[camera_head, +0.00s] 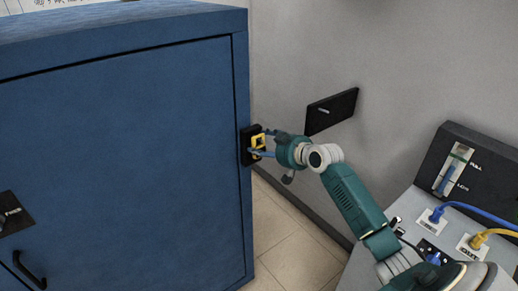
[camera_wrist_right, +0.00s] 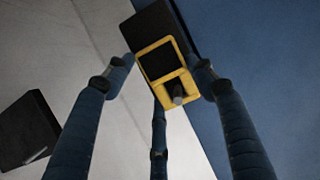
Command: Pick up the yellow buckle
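The yellow buckle (camera_head: 258,141) is a small yellow frame with dark openings. It sits against a black mount (camera_head: 246,147) on the right side edge of the blue cabinet. My right gripper (camera_head: 263,143) reaches it from the right, its blue fingers at the buckle. In the right wrist view the yellow buckle (camera_wrist_right: 168,76) lies between the spread fingers of my right gripper (camera_wrist_right: 164,65), with a dark peg through its lower part. The fingers look open around it; whether any fingertip touches it is unclear. My left gripper is not in view.
The blue cabinet (camera_head: 120,150) fills the left. A black wall plate (camera_head: 331,111) is on the grey wall behind my right arm. A grey console (camera_head: 405,215) with blue and yellow cables stands at the lower right. Tiled floor (camera_head: 295,255) shows between.

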